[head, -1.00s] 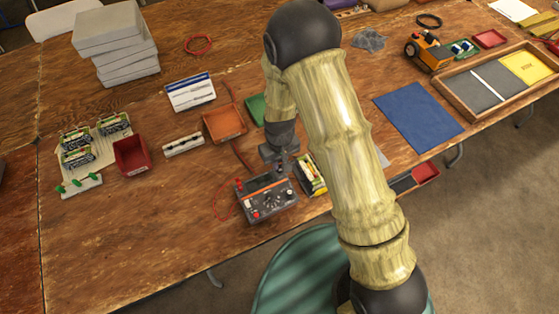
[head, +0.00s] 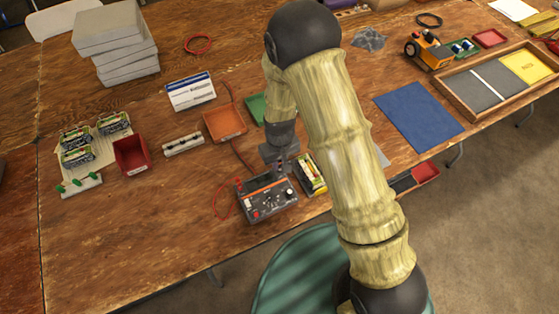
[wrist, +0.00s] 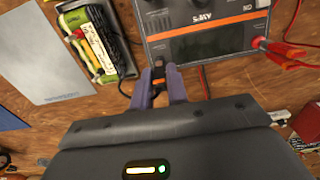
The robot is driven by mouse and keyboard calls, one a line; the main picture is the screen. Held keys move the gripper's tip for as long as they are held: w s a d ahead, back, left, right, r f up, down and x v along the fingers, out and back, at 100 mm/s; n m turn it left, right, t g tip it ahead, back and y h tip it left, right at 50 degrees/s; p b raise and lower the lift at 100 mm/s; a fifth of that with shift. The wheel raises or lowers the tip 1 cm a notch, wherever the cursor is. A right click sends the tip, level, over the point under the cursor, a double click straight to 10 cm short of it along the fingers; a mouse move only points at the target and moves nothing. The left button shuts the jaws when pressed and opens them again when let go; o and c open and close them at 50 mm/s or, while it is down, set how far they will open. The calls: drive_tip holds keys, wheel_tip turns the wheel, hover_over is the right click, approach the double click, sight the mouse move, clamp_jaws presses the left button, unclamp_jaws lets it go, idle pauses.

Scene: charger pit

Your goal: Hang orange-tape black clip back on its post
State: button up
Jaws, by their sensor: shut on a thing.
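The orange-tape black clip (wrist: 158,74) is between my gripper's two purple fingers in the wrist view, its orange tape showing near the fingertips. My gripper (wrist: 160,88) is shut on it, close by the edge of the grey charger (wrist: 205,30). In the head view my gripper (head: 280,168) is above the charger's far edge, and the clip is too small to make out. The charger (head: 268,200) has an orange stripe, knobs and red plugs. A red clip (wrist: 262,44) sits at its other side. The black clip's post cannot be made out; whether the clip touches it is unclear.
A green-and-yellow battery pack in a dark tray (wrist: 95,40) lies close beside the charger, with a black cable. A red lead (head: 221,200) loops at the charger's left. An orange tray (head: 225,124) and a white holder (head: 184,145) stand farther left.

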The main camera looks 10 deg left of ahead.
drive_tip(key=o, duration=0.8)
drive_tip(key=shift+o, duration=0.7)
drive_tip(key=shift+o, duration=0.5)
drive_tip(key=shift+r+p, duration=2.9)
drive_tip(key=shift+r, duration=0.9)
